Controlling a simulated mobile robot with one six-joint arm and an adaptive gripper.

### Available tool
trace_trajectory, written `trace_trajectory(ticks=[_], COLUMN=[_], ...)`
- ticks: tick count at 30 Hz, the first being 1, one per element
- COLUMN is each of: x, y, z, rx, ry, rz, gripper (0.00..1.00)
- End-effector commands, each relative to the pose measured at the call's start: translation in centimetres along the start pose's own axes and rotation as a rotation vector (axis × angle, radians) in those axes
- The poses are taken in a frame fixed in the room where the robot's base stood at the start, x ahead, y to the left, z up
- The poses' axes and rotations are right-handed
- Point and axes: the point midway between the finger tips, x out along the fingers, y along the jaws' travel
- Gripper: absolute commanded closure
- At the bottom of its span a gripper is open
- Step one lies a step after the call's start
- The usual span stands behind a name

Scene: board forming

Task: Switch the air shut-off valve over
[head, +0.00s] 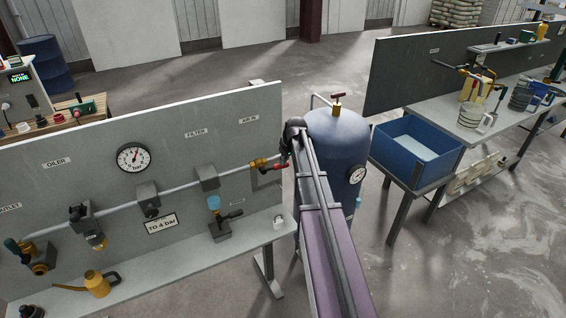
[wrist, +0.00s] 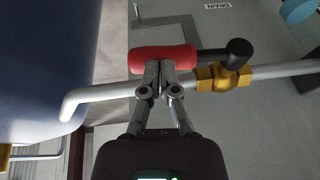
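The air shut-off valve has a brass body (wrist: 222,79) on a grey pipe in the wrist view. Its lever has a black end and a red grip (wrist: 165,58), lying roughly along the pipe. In the head view the brass body (head: 259,163) and red grip (head: 280,166) show at the right end of the panel's pipe. My gripper (wrist: 159,68) has its fingers close together, shut, with the tips against or just short of the red grip's near side. The grip extends past both fingers; contact is not certain. My arm hides part of this area in the head view.
A blue tank (head: 340,150) stands right beside my arm, and its side fills the left of the wrist view. The grey panel (head: 100,130) carries the pipe, a gauge (head: 133,157) and fittings. A blue bin (head: 415,150) stands farther right.

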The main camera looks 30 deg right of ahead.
Motion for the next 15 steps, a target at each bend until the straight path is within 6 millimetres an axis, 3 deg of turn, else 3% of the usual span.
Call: trace_trajectory(ticks=[6, 7, 15], x=[0.04, 0.08, 0.04], y=[-0.07, -0.9, 0.04], z=[-0.09, 0.07, -0.07], rx=[-0.001, -0.002, 0.001], ry=[0.001, 0.001, 0.001], rz=[-0.002, -0.002, -0.001], gripper=[1.0, 1.0, 1.0])
